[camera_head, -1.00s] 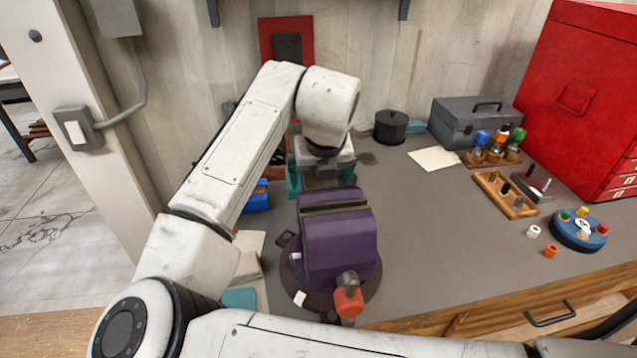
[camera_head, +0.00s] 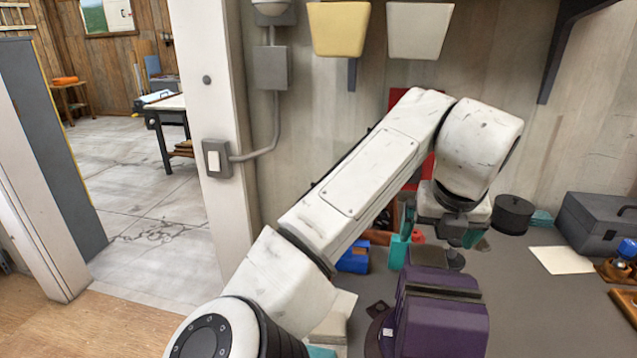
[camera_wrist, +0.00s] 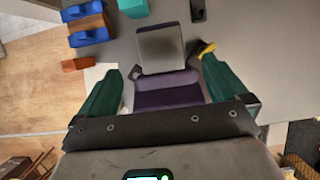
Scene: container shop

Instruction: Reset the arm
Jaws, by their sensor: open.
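My white arm reaches over the grey bench in the head view, elbow-side low and wrist high at the right. My gripper (camera_head: 435,243) has teal fingers and points down behind the purple vise (camera_head: 432,318). In the wrist view my gripper (camera_wrist: 161,68) shows its two green fingers wide apart, with nothing held between them. The purple vise (camera_wrist: 168,90) lies below and between the fingers there. The exact height of the fingertips above the bench cannot be told.
A black round can (camera_head: 511,214), white paper (camera_head: 561,260) and a grey toolbox (camera_head: 601,222) lie to the right. A white post (camera_head: 203,130) with a switch edges the bench at left; open floor (camera_head: 148,235) lies beyond.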

